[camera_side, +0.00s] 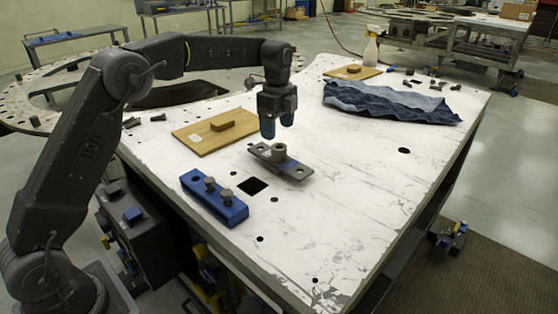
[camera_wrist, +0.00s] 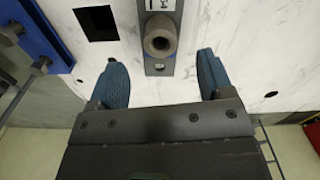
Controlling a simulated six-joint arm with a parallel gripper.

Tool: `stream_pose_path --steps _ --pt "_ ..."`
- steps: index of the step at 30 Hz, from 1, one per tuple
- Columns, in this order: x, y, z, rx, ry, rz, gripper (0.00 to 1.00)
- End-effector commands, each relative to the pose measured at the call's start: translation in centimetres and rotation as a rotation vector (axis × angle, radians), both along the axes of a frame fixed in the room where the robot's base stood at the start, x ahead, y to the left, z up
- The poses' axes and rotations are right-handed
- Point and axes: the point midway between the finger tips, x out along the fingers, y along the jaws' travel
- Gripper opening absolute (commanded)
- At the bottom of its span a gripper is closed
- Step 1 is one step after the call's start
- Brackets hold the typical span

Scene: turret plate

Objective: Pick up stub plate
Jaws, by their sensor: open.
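The stub plate (camera_side: 287,168) is a flat grey metal plate with a short round hollow stub standing up from it and a hole near its end. It lies on the white table. In the wrist view the stub plate (camera_wrist: 160,63) shows at top centre, its far end cut off by the frame, with a white marked label beyond the stub. My gripper (camera_side: 278,130) is above the stub plate, apart from it. In the wrist view my gripper (camera_wrist: 162,72) has its two blue fingers spread wide, one on each side of the plate, with nothing between them touching.
A blue block with metal pins (camera_side: 214,196) stands left of a square hole (camera_side: 252,186) in the table (camera_side: 370,190). A wooden board with a small wood block (camera_side: 205,137) lies behind. A blue cloth (camera_side: 390,101) and a spray bottle (camera_side: 371,48) are at the back. The front right is clear.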

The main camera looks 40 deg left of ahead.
Motion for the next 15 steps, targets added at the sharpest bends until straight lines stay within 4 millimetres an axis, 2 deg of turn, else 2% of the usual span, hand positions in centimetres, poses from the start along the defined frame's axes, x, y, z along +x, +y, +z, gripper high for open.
stream_pose_path --steps 8,15 --pt "0.0 -0.2 -2.2 0.0 0.001 0.0 0.74" --pt "0.0 -0.8 -5.6 0.0 0.002 0.0 0.74"
